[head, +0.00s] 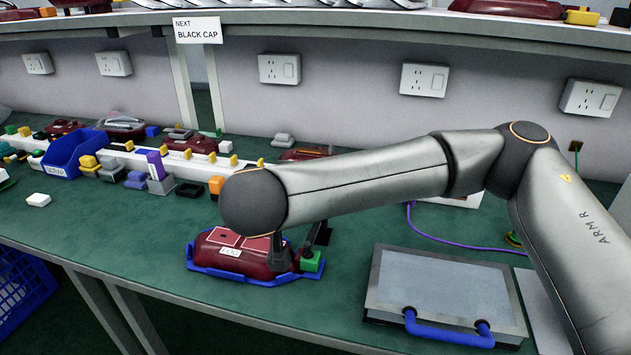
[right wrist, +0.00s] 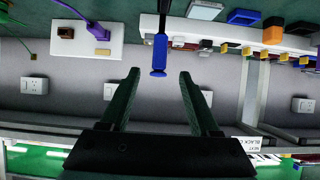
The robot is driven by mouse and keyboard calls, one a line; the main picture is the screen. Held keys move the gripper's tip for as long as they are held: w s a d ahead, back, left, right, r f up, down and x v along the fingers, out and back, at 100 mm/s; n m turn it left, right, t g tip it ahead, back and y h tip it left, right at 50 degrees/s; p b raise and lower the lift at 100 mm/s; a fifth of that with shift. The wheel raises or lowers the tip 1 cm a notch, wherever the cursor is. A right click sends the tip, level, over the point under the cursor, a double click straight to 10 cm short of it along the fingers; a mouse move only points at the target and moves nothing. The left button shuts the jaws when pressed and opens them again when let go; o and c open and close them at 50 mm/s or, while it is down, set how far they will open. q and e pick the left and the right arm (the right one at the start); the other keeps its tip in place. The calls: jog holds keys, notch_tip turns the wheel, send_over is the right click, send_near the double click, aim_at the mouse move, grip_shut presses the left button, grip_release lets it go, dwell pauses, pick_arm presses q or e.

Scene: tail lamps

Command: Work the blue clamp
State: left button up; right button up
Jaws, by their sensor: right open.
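The blue clamp shows in the right wrist view as an upright blue handle (right wrist: 159,52) with a wider end, joined to a dark rod. My right gripper (right wrist: 159,74) is open, its two dark green fingers on either side of the handle's end, with visible gaps. In the head view my right arm hides the handle and most of the gripper. My left gripper is not in view.
A grey-lidded case (head: 445,290) with a blue handle lies at the front right. A purple cable (head: 455,242) runs behind it to a white box (right wrist: 88,42). Blocks and lamps line a white rail at the back left.

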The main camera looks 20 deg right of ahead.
jog(key=shift+v, duration=1.25)
dwell(1.1)
